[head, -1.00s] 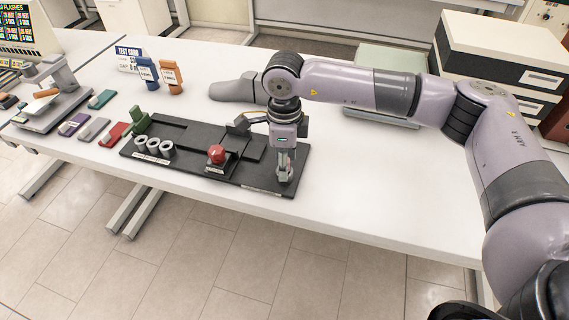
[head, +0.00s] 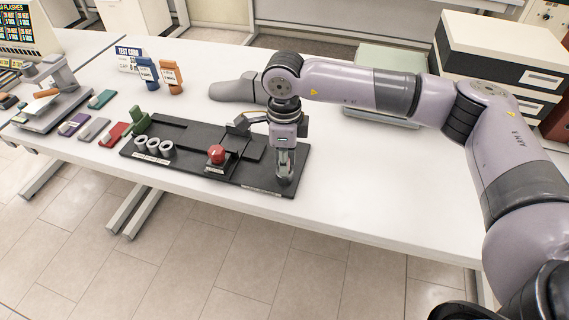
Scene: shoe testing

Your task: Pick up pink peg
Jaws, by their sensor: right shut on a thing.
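My right gripper (head: 284,178) points straight down over the right end of the black test board (head: 222,182), its fingertips low at the board's surface. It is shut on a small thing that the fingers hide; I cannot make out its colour. I see no pink peg elsewhere in the head view. My left gripper is not in view.
Blue (head: 148,76) and orange (head: 172,76) holders stand behind. The white table (head: 370,190) is clear to the right.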

